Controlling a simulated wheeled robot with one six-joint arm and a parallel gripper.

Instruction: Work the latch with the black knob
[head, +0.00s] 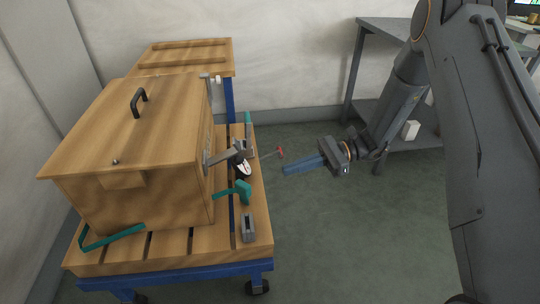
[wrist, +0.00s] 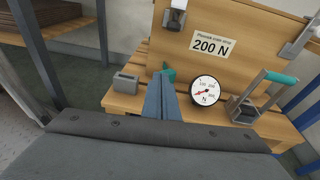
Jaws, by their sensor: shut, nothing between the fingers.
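A grey lever latch (head: 221,156) sticks out from the right side of the wooden box (head: 115,120). It also shows at the top of the wrist view (wrist: 172,20). Its outer end looks dark, but I cannot make out the knob clearly. My gripper (head: 286,170) is to the right of the box, apart from the latch, with blue fingers pointing left towards it. In the wrist view the fingers (wrist: 167,80) are together and empty, below the latch in the picture.
A dial gauge (wrist: 205,91), a teal-handled lever (wrist: 265,88) and a grey block (wrist: 122,83) sit along the bench edge. A teal piece (head: 242,190) and a small red-ended part (head: 280,152) are near my gripper. The "200 N" sign (wrist: 215,43) is on the box. Floor to the right is clear.

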